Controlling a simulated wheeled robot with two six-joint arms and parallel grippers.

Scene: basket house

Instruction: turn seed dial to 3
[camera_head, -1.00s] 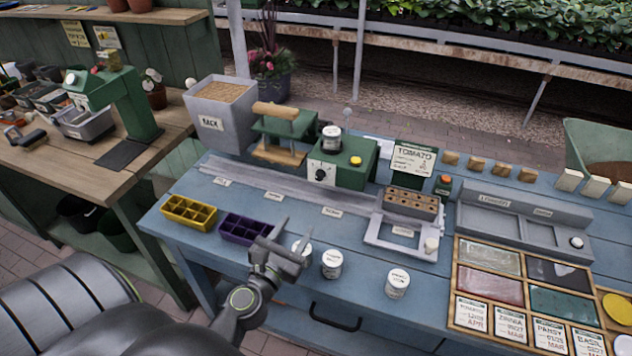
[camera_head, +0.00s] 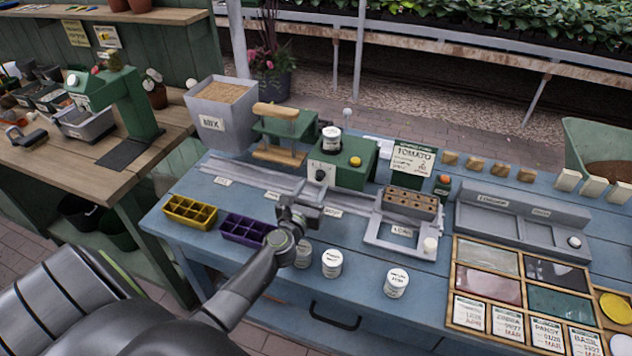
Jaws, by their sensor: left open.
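The seed dial is a small black knob (camera_head: 320,175) on the pale front face of a green seeder box (camera_head: 355,168), at the back middle of the blue bench. The number it points to is too small to read. My right gripper is not in the head view.
A purple tray (camera_head: 243,229) and a yellow tray (camera_head: 190,212) lie left of my gripper. White jars (camera_head: 332,263) stand near the front edge. A wooden seed block (camera_head: 411,203) is on the right. A hopper (camera_head: 221,112) and a wooden-handled press (camera_head: 277,132) stand behind.

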